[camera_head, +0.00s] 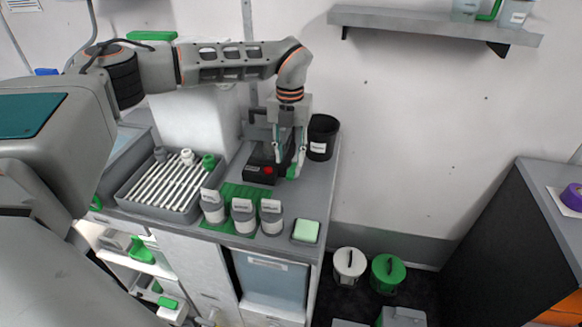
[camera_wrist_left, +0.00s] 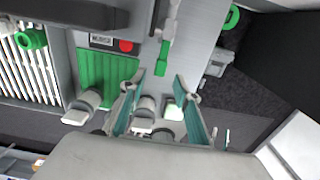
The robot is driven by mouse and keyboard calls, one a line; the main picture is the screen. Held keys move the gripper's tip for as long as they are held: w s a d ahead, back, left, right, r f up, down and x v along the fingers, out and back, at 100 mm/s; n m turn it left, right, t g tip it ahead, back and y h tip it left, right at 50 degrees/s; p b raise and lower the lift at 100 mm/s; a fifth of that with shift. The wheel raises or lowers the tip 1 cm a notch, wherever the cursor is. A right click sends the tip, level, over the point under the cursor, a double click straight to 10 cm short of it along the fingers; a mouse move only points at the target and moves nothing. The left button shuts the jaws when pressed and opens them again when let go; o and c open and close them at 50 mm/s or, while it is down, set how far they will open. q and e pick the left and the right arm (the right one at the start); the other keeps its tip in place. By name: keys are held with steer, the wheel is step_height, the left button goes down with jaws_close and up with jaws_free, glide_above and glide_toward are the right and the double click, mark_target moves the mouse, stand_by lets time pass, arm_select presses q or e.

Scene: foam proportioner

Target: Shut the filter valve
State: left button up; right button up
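My left gripper (camera_head: 288,160) points down over the counter beside a black box with a red button (camera_head: 262,170). In the left wrist view, its two teal-padded fingers (camera_wrist_left: 160,82) are spread apart with nothing clasped between them. A green lever on a grey fitting (camera_wrist_left: 164,58) shows between and just beyond the fingertips. It may be the filter valve's handle, but no label is readable. I cannot tell whether a finger touches it. In the head view the gripper largely covers this spot. My right gripper is not in view.
A slatted tray (camera_head: 168,187) lies to the left, a black bin (camera_head: 321,137) behind to the right. A pale green block (camera_head: 306,231) sits near the front edge. Two lidded buckets (camera_head: 388,271) stand on the floor.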

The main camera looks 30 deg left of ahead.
mark_target(290, 173)
arm_select(q)
steer(key=shift+f, duration=2.65)
jaws_close()
